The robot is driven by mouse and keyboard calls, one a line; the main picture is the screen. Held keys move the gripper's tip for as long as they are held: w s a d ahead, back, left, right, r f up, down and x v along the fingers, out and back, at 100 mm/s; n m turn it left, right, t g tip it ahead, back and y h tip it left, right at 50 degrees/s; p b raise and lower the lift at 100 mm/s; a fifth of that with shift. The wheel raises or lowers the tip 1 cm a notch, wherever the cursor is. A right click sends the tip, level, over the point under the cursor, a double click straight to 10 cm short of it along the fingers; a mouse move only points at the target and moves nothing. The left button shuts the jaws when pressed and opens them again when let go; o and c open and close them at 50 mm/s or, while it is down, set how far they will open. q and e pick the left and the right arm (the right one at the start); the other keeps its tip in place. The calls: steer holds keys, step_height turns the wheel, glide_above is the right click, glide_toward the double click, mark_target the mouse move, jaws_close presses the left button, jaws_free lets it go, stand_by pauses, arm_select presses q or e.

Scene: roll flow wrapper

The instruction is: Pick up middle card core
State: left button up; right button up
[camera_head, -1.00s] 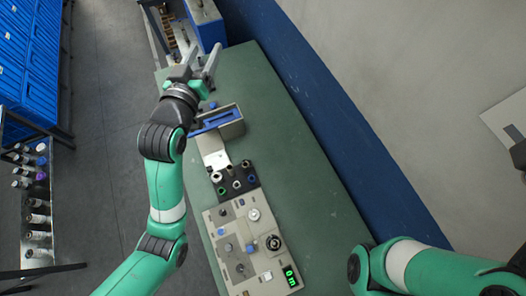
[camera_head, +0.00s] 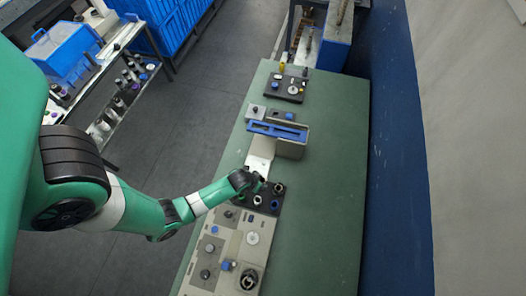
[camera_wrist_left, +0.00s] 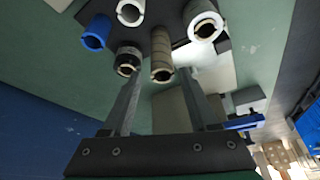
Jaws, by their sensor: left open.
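A tan card core (camera_wrist_left: 161,55) stands in the middle of a group of cores on a dark rack (camera_head: 268,204), in the left wrist view. Around it are a blue core (camera_wrist_left: 95,32), a black core with a pale inside (camera_wrist_left: 128,60), a white core (camera_wrist_left: 130,12) and a larger white-and-black core (camera_wrist_left: 203,20). My left gripper (camera_wrist_left: 161,78) is open, its fingertips on either side of the tan core's end. I cannot tell whether they touch it. In the head view my left gripper (camera_head: 257,182) covers part of the rack. My right gripper is out of view.
A grey machine block with a blue top (camera_head: 278,130) stands behind the rack. A beige control panel (camera_head: 225,255) with knobs lies in front. A small dark panel (camera_head: 287,88) is at the back. The green table (camera_head: 325,200) is clear to the right.

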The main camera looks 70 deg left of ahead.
mark_target(263, 182)
arm_select(q)
steer(key=b+x, duration=0.1)
steer(key=x, duration=0.2)
steer(key=shift+f+b, duration=0.25)
steer(key=shift+b, duration=0.05)
steer(key=shift+w+a, duration=0.1)
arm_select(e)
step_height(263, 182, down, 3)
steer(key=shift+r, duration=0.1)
arm_select(q)
steer(key=b+x, duration=0.1)
steer(key=x, duration=0.3)
steer(key=shift+a+f+b, duration=0.1)
steer(key=shift+b, duration=0.2)
steer(key=shift+a+f, duration=0.1)
steer(key=shift+f, duration=0.35)
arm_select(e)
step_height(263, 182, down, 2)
arm_select(q)
jaws_close()
